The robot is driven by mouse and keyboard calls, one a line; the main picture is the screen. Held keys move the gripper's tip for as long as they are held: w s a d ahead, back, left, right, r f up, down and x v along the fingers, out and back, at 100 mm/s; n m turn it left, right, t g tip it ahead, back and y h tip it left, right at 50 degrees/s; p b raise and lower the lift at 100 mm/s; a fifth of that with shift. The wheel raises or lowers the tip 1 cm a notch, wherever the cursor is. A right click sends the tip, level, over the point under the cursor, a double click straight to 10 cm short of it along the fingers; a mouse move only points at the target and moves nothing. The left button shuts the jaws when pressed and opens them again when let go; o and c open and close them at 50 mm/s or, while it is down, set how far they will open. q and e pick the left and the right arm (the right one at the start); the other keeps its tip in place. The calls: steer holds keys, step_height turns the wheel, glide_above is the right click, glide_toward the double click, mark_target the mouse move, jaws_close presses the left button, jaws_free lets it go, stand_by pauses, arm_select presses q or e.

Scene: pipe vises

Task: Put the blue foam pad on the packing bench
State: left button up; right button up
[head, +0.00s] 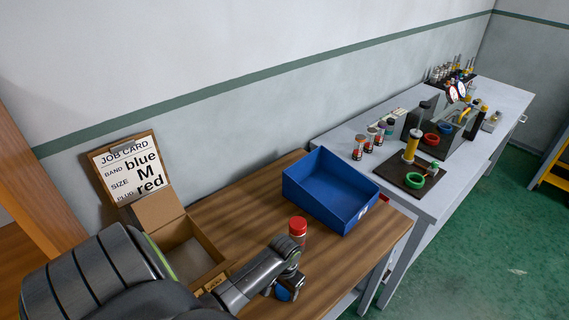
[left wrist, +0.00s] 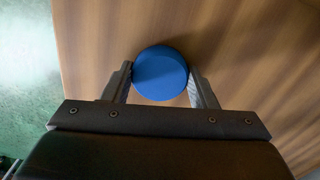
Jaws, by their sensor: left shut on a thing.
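The blue foam pad (left wrist: 160,73) is a round blue disc between the two fingers of my left gripper (left wrist: 161,82) in the left wrist view. Both fingers touch its sides. In the head view, my left gripper (head: 290,284) is low over the front part of the wooden packing bench (head: 240,218), and a bit of the blue pad (head: 283,293) shows under it. The wood grain lies behind the pad in the wrist view; I cannot tell whether the pad touches it. My right gripper is not in view.
A red-capped container (head: 298,228) stands just behind my left gripper. An open cardboard box (head: 180,240) is to the left, below a job card (head: 128,168). A blue bin (head: 330,190) is at the back right. A grey bench (head: 440,200) with tools adjoins on the right.

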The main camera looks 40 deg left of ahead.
arm_select(q)
steer(key=shift+d, duration=0.1)
steer(key=o, duration=0.9)
steer(key=shift+f, duration=0.15)
step_height(320, 180, up, 12)
steer(key=shift+r, duration=0.15)
stand_by(0.6)
